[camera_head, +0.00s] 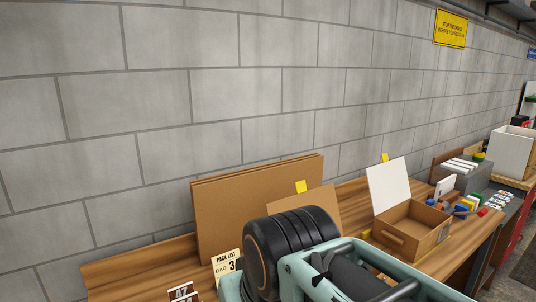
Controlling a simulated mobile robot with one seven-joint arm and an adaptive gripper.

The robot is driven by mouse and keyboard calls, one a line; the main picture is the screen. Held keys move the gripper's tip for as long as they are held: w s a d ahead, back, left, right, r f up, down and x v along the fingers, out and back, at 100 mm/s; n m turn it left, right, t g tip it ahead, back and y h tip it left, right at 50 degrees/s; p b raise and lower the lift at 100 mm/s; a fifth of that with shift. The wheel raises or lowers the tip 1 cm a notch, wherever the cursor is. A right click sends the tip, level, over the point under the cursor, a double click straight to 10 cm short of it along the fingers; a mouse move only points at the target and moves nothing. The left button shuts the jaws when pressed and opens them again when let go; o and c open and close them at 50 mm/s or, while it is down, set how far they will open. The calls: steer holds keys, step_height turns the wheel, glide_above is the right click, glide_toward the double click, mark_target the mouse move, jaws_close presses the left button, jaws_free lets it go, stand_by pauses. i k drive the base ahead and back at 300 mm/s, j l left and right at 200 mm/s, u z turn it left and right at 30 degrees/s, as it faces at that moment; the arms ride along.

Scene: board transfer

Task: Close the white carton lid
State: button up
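An open brown carton (416,236) stands on the wooden bench at the right of the middle. Its white lid (388,186) stands up at the back, leaning slightly, with a yellow tab at its top edge. A handle-like brown piece shows on the carton's front left side. The inside of the carton looks empty from here, though its floor is only partly visible. My arm fills the lower middle, in front and to the left of the carton. My gripper does not show.
A second brown lid with a yellow tab (301,187) stands partly behind my arm. Brown boards (225,205) lean on the wall. Small coloured items (465,206) lie right of the carton. A white box (511,152) stands farther right. A pack list card (227,265) is lower left.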

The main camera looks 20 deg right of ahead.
mark_target(387, 182)
steer(key=z, duration=1.25)
